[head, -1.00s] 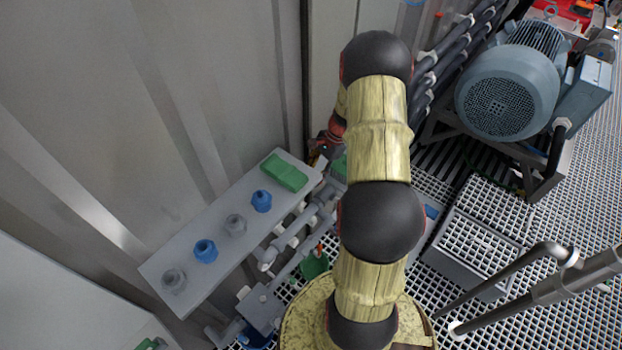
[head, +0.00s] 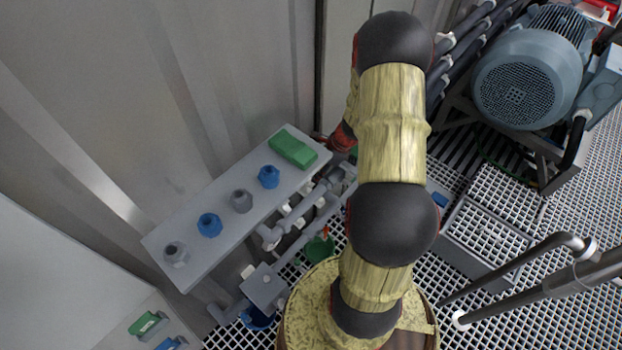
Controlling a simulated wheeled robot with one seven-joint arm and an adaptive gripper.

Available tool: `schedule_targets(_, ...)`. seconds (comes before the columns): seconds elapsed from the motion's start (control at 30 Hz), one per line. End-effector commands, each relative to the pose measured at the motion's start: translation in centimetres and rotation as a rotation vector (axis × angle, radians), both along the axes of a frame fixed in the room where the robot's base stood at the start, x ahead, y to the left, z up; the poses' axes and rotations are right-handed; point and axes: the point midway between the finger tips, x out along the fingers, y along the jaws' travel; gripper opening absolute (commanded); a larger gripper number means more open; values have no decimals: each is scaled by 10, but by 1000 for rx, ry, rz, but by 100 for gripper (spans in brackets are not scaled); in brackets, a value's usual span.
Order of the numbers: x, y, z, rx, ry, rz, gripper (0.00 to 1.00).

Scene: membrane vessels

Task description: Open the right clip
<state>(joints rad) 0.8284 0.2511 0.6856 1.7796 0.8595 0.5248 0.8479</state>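I cannot make out the right clip in the head view. My arm runs up the middle of the picture and hides what lies behind it. A dark red part at the far end of my arm shows beside the right end of the grey shelf (head: 215,228), close to the wall. My gripper's fingers are hidden, so I cannot see whether they touch anything.
The shelf bears a green block (head: 292,148), blue knobs (head: 209,225) and grey knobs (head: 242,201). Pipes (head: 300,225) run beneath it. A blue-grey motor (head: 525,85) stands at upper right. Green and blue handles (head: 148,325) show at lower left. Grating floor lies at right.

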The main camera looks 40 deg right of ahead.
Motion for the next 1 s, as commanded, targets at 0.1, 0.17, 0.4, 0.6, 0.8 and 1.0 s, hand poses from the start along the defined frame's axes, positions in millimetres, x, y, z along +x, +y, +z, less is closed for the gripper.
schedule_targets(0.1, 5, 4, -19, 0, 1, 4, 36)
schedule_targets(0.17, 9, 6, -28, 0, 0, 4, 36)
schedule_targets(0.4, 19, 13, -57, -1, 0, 4, 36)
schedule_targets(0.6, 21, 14, -59, -2, -1, 5, 36)
schedule_targets(0.8, 21, 14, -59, -2, -1, 5, 31)
schedule_targets(1.0, 21, 13, -59, -1, -1, 4, 20)
